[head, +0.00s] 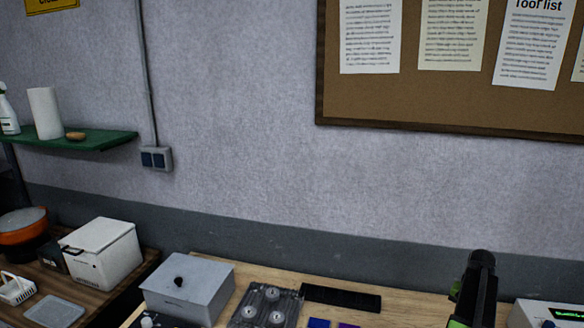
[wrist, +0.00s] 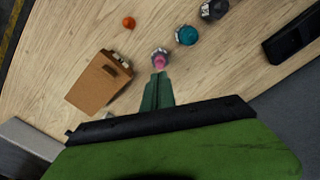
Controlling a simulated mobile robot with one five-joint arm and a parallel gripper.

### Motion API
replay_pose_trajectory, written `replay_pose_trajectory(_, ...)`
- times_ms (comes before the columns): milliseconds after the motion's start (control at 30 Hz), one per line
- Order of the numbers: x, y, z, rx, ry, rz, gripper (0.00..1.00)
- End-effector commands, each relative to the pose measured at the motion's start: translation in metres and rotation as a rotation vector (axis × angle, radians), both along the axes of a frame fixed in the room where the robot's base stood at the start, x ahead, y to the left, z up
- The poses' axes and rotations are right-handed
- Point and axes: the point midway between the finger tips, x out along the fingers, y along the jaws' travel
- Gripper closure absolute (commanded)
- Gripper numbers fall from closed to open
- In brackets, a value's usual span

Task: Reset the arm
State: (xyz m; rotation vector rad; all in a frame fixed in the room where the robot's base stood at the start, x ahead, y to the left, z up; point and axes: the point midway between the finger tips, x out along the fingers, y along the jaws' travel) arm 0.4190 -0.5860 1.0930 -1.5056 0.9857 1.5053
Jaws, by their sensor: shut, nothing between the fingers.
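My gripper (wrist: 158,82) shows in the wrist view as narrow green fingers closed together, with nothing held between them. It points over a light wooden table top (wrist: 215,75). A small metal piece with a pink part (wrist: 160,60) lies just beyond the fingertips; I cannot tell from this angle how far below them it is. In the head view, a black and green upright shape (head: 474,290) at the lower right looks like part of my arm; the fingers do not show there.
In the wrist view, a brown cardboard box (wrist: 98,83) is left of the fingers. An orange piece (wrist: 129,22), a teal-centred piece (wrist: 187,35) and a black object (wrist: 292,38) lie around. In the head view, a grey lidded box (head: 188,290) stands on the bench.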

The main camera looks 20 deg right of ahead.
Motion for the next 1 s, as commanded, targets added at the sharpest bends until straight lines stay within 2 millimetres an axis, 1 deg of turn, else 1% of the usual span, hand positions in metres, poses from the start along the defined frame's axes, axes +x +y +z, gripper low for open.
replay_pose_trajectory(33, 0.000, 0.000, 0.010, 0.000, 0.000, 0.000, 1.00)
replay_pose_trajectory(100, 0.000, 0.000, 0.013, 0.000, 0.000, 0.000, 1.00)
replay_pose_trajectory(400, 0.002, 0.001, 0.010, 0.000, 0.000, 0.004, 1.00)
replay_pose_trajectory(467, 0.014, 0.009, 0.006, 0.000, 0.000, 0.024, 1.00)
replay_pose_trajectory(567, 0.058, 0.041, -0.007, 0.000, -0.001, 0.102, 1.00)
replay_pose_trajectory(600, 0.082, 0.061, -0.014, 0.000, -0.001, 0.147, 1.00)
replay_pose_trajectory(667, 0.117, 0.100, -0.024, 0.000, 0.000, 0.223, 1.00)
replay_pose_trajectory(700, 0.138, 0.130, -0.031, 0.000, 0.000, 0.276, 1.00)
replay_pose_trajectory(767, 0.164, 0.175, -0.040, 0.000, 0.000, 0.352, 1.00)
replay_pose_trajectory(800, 0.179, 0.206, -0.046, 0.000, 0.000, 0.404, 1.00)
replay_pose_trajectory(867, 0.198, 0.255, -0.056, 0.000, 0.000, 0.483, 1.00)
replay_pose_trajectory(900, 0.208, 0.289, -0.062, 0.000, 0.000, 0.538, 1.00)
replay_pose_trajectory(967, 0.218, 0.340, -0.072, 0.000, 0.000, 0.622, 1.00)
replay_pose_trajectory(1000, 0.222, 0.374, -0.078, 0.000, 0.000, 0.679, 1.00)
